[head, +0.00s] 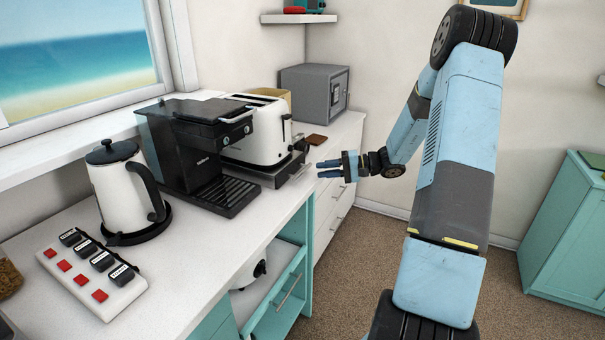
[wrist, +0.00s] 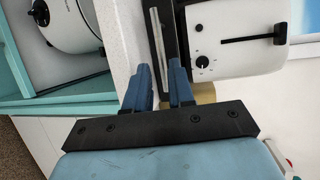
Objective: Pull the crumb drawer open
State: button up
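The white toaster (head: 256,132) stands on a low grey base at the counter's right front. The crumb drawer (head: 287,176) is in that base, below the toaster, with a pale bar handle (head: 299,172); it looks shut. My gripper (head: 318,169) is in front of the handle, apart from it, its two blue fingers parted and empty. In the wrist view, the fingers (wrist: 160,75) point at the counter edge and the pale handle bar (wrist: 156,45) lies just beyond the gap between their tips. The toaster (wrist: 235,40) is at the right there.
A black coffee machine (head: 195,150) stands left of the toaster, then a kettle (head: 120,190) and a switch panel (head: 90,270). A grey safe (head: 315,90) is behind. Below the counter, an open teal drawer (head: 280,300) holds a white pot (wrist: 62,22). Floor space is free at right.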

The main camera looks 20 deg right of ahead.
aim_at(303, 171)
jog(key=x, duration=0.7)
jog(key=shift+w+a+f, duration=0.1)
jog(key=shift+a, duration=0.15)
jog(key=shift+c, duration=0.2)
grip_shut()
